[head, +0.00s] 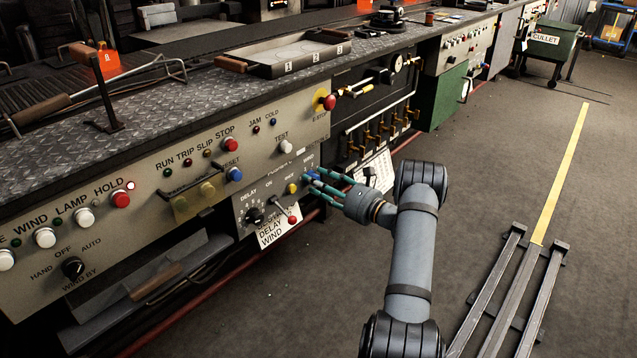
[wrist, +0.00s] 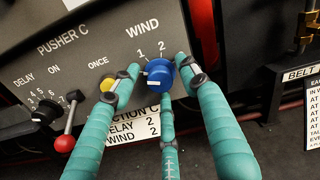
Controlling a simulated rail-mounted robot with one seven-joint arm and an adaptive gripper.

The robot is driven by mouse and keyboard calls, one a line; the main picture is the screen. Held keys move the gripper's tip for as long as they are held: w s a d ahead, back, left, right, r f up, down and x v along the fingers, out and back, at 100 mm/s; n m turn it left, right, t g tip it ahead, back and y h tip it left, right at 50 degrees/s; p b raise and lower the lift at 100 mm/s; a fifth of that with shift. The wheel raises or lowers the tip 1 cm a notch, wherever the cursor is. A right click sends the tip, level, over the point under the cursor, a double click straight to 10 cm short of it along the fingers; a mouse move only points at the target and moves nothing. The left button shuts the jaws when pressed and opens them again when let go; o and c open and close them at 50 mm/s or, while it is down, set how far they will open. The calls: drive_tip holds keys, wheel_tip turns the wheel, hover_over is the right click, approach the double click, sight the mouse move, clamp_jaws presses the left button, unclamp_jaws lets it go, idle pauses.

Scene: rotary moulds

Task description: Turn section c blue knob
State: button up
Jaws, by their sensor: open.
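The blue knob (wrist: 160,73) sits under the WIND label on the grey PUSHER C panel (wrist: 75,72), with the numbers 1 and 2 above it. White marks show on its left and lower face. My gripper (wrist: 158,77) is open, with teal fingers to the left, right and below the knob. Whether any finger touches it, I cannot tell. In the head view, my gripper (head: 322,183) reaches the panel from the right and partly covers the knob (head: 311,175). A white card (wrist: 133,128) below the panel reads DELAY 2, WIND 2; a finger partly covers it.
A yellow button (wrist: 106,83) sits left of the knob, close to the left finger. A red-tipped lever (wrist: 66,143) and a black DELAY knob (wrist: 46,111) are farther left. Pipes and valves (head: 380,130) stand right of the panel. The floor (head: 500,170) to the right is mostly clear.

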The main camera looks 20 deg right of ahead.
drive_tip(key=v, duration=1.2)
drive_tip(key=x, duration=1.2)
